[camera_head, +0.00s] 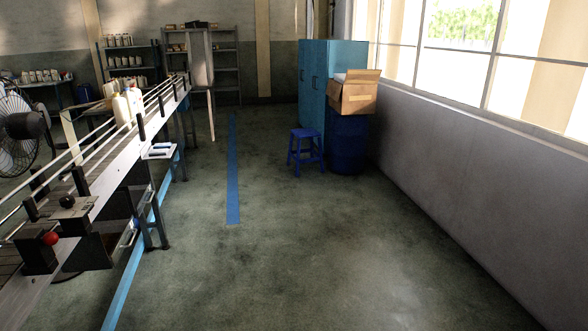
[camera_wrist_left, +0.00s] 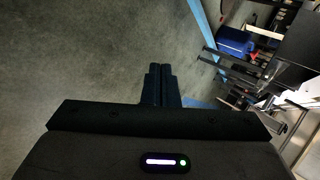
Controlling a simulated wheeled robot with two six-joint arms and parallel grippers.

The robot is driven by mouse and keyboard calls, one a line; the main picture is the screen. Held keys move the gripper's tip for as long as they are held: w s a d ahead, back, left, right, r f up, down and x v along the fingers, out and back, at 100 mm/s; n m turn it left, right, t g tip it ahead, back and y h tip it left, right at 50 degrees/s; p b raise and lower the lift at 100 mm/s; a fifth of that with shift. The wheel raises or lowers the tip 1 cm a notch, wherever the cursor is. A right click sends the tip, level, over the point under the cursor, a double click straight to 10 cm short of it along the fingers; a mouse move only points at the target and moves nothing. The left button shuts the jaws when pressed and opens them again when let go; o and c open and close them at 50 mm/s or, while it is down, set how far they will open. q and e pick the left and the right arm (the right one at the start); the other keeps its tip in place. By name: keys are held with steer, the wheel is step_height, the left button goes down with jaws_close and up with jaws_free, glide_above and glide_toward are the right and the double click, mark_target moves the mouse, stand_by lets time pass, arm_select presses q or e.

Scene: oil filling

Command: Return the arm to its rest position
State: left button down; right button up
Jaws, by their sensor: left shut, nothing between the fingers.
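My left gripper (camera_wrist_left: 161,80) shows in the left wrist view, with its two dark fingers together and nothing between them. It points out over the bare grey floor (camera_wrist_left: 90,60). No arm of mine shows in the head view, and my right gripper is in neither view.
A conveyor line (camera_head: 105,175) with bottles (camera_head: 122,108) runs along the left; its frame shows at the right of the wrist view. A blue stool (camera_head: 306,150), a blue drum (camera_head: 347,140) with a cardboard box (camera_head: 355,92), and blue cabinets (camera_head: 318,85) stand ahead. The floor between is clear.

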arm_select(q)
steer(key=s+d+f+n+g+h, duration=0.2)
steer(key=s+d+f, duration=0.1)
steer(key=s+f, duration=0.65)
steer(key=s+d+f+n+g+h, duration=0.1)
steer(key=s+d+f+h, duration=0.15)
steer(key=s+f, duration=0.7)
steer(key=s+d+f+n+g+h, duration=0.1)
steer(key=s+f+n, duration=0.1)
steer(key=s, duration=0.8)
steer(key=s+d+f+n+g+h, duration=0.1)
steer(key=s+d+f+n, duration=0.1)
steer(key=s, duration=0.8)
steer(key=shift+d+f+n, duration=0.3)
steer(key=shift+f, duration=0.2)
